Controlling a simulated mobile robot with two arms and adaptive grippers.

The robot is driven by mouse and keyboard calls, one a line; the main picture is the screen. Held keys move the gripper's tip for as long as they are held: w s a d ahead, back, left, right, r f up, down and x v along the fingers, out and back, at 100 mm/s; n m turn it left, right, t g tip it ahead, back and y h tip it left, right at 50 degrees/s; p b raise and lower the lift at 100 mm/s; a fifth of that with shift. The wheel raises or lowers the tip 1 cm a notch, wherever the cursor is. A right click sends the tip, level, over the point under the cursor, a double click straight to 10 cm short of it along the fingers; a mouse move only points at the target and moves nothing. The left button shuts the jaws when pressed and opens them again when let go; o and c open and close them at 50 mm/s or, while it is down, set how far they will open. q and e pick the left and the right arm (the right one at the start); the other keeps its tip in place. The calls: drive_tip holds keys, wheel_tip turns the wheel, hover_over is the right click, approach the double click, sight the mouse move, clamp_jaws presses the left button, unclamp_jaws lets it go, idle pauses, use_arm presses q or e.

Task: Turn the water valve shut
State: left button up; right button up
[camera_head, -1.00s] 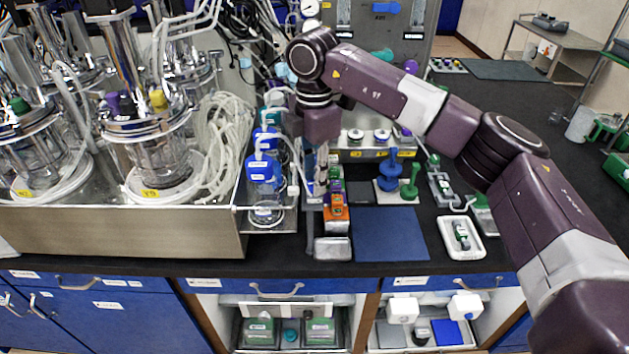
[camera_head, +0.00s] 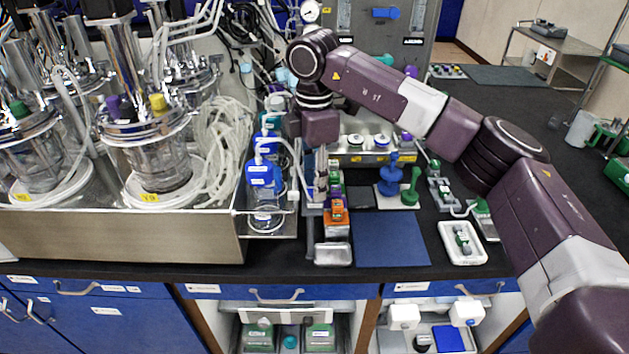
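A blue handle (camera_head: 386,12), which may be the water valve, lies crosswise on the grey metal panel (camera_head: 418,22) at the top of the head view. I cannot confirm that it is the water valve. My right arm comes in from the right and crosses in front of the panel's lower part. My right gripper (camera_head: 321,180) points down over the bench between the blue-capped bottles and the blue mat, well below and left of the blue handle. Its fingers are small and blend with the clutter, so their opening is unclear. My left gripper is not in view.
Blue and green stands (camera_head: 389,177), a white tray (camera_head: 462,243) and a bare blue mat (camera_head: 391,240) are at right.

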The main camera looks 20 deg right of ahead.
idle(0.3)
wheel_tip(320, 180, up, 12)
drive_tip(key=shift+f, duration=0.1)
idle(0.3)
